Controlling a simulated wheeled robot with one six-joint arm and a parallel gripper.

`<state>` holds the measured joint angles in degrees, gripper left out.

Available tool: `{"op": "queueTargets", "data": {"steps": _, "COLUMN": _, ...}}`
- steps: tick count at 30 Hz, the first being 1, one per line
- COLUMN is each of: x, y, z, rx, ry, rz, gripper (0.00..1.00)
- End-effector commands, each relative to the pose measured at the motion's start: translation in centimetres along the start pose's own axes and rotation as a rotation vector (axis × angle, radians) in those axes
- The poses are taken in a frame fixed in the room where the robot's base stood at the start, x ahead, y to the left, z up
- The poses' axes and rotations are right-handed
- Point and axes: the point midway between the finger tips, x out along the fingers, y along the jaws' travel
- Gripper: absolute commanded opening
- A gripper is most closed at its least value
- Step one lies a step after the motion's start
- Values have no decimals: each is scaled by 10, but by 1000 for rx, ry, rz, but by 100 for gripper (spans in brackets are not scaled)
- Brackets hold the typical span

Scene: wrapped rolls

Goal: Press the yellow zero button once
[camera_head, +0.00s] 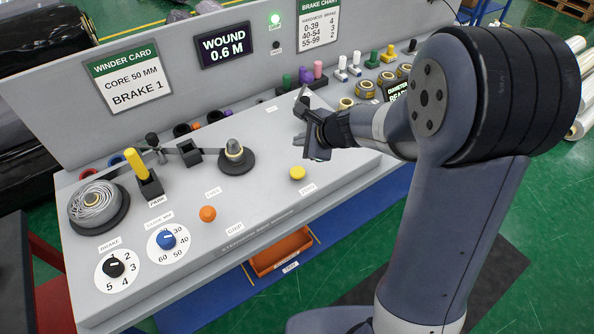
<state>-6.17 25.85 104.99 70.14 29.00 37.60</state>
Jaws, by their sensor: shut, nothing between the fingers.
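The yellow zero button (297,173) is a round cap on the right part of the grey bench top, with a small white label just below it. My gripper (301,103) is shut and empty. It is held above the bench, up and to the right of the button in the picture, and apart from it. The button is in plain view and nothing covers it. My arm comes in from the right and hides part of the bench's right side.
An orange button (208,214) sits to the left, with a blue dial (168,240) and a black dial (114,267) farther left. A yellow lever (136,162) and a cone spindle (235,155) stand behind. The display (224,45) reads "WOUND 0.6 M".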

Motion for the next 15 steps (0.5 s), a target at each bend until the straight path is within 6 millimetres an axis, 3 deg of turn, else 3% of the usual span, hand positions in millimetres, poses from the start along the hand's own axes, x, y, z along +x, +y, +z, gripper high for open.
{"op": "queueTargets", "data": {"steps": 15, "x": 39, "y": 29, "z": -29, "rx": 1, "ry": 1, "rz": 2, "gripper": 0}}
